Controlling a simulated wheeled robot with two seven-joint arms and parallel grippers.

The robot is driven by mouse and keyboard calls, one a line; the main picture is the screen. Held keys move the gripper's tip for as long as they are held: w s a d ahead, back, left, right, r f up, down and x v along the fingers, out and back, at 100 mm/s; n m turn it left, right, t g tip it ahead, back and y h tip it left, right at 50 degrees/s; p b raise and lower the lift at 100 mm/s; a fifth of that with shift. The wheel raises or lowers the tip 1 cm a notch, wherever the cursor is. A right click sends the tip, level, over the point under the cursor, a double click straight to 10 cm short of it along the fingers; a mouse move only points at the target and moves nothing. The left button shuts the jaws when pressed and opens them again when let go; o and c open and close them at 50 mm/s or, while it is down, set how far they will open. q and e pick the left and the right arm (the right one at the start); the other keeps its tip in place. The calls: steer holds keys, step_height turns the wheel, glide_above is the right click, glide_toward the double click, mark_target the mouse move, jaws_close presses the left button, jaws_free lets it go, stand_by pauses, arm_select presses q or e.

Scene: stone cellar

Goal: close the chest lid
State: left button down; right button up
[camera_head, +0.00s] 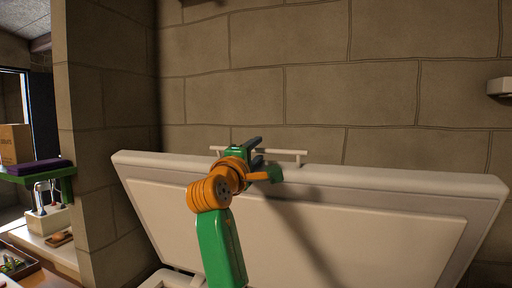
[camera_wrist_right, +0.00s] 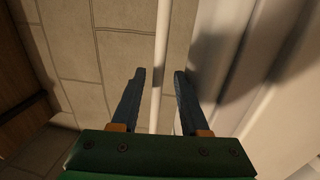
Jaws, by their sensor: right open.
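The chest lid (camera_head: 360,215) is a wide white panel. It stands raised and tilted in front of the stone wall, its inner side facing me. A thin pale handle bar (camera_head: 292,152) runs along its top edge. My right gripper (camera_head: 259,152) is at this bar, open, its arm crossing in front of the lid. In the right wrist view the bar (camera_wrist_right: 160,40) passes between the two dark, parted fingers; I cannot tell whether either touches it. A bit of the chest's white rim (camera_head: 172,279) shows at the bottom. My left gripper is not in view.
A stone wall (camera_head: 320,95) stands close behind the lid, and a stone pillar (camera_head: 105,130) at the left. Further left are a cardboard box (camera_head: 14,143), a green stand with a purple top (camera_head: 40,167) and a tray (camera_head: 20,263). A small pale fixture (camera_head: 499,87) is on the right wall.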

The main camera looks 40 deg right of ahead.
steer(key=shift+s+a+r, duration=0.1)
steer(key=shift+a, duration=0.2)
jaws_close()
stand_by(1.0)
